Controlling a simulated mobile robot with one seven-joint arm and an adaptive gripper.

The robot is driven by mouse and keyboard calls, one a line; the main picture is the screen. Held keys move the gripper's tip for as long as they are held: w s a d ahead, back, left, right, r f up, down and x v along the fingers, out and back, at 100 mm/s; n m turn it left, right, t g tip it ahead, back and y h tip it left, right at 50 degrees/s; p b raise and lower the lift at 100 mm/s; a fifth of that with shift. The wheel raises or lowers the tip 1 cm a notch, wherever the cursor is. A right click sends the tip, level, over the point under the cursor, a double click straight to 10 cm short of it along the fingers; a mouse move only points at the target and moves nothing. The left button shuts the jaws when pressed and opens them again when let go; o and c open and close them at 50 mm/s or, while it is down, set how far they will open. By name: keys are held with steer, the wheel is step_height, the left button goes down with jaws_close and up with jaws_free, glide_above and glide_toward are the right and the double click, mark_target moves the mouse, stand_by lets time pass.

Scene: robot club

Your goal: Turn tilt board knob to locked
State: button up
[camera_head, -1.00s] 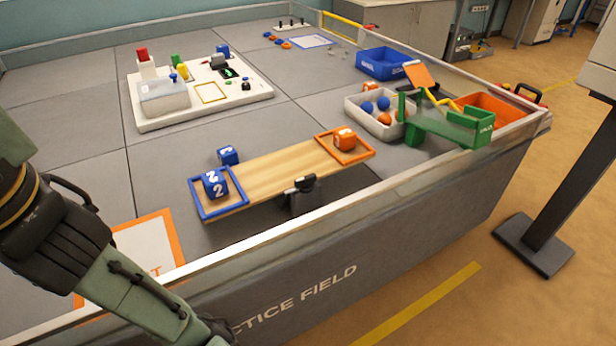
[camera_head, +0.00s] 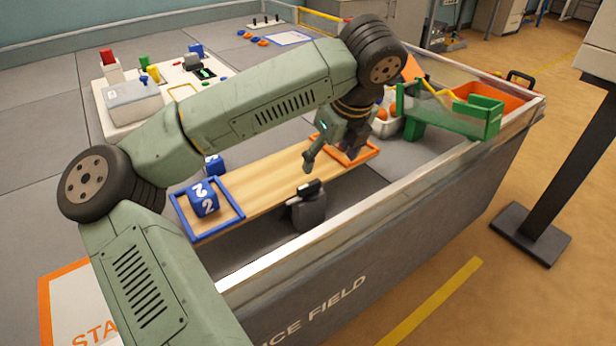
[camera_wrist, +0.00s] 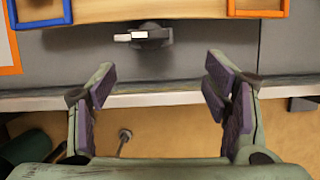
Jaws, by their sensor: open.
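The tilt board (camera_head: 265,178) is a wooden plank with a blue frame (camera_head: 238,218) at its left end and an orange frame (camera_head: 372,152) at its right end. A dark knob with a bar-shaped handle (camera_head: 309,188) sits on the grey pivot block at the board's near side. In the wrist view the knob (camera_wrist: 145,37) shows a pale handle lying roughly sideways. My gripper (camera_head: 328,152) is above the board's right part and partly hides the orange end. In the wrist view my gripper (camera_wrist: 160,85) is open and empty, with the knob beyond its fingertips.
A blue numbered block (camera_head: 203,197) stands in the blue frame, with another behind the board. The field's raised wall (camera_head: 400,172) runs close in front of the knob. A green ramp structure (camera_head: 450,122) and an orange bin (camera_head: 490,100) are at right.

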mark_target(309, 185)
steer(key=shift+y, duration=0.4)
steer(key=x, duration=0.3)
steer(key=p+x, duration=0.1)
steer(key=x, duration=0.3)
steer(key=a+x, duration=0.1)
steer(key=x, duration=0.3)
steer(key=shift+p, duration=0.35)
steer(key=shift+c, duration=0.4)
steer(key=c, duration=1.1)
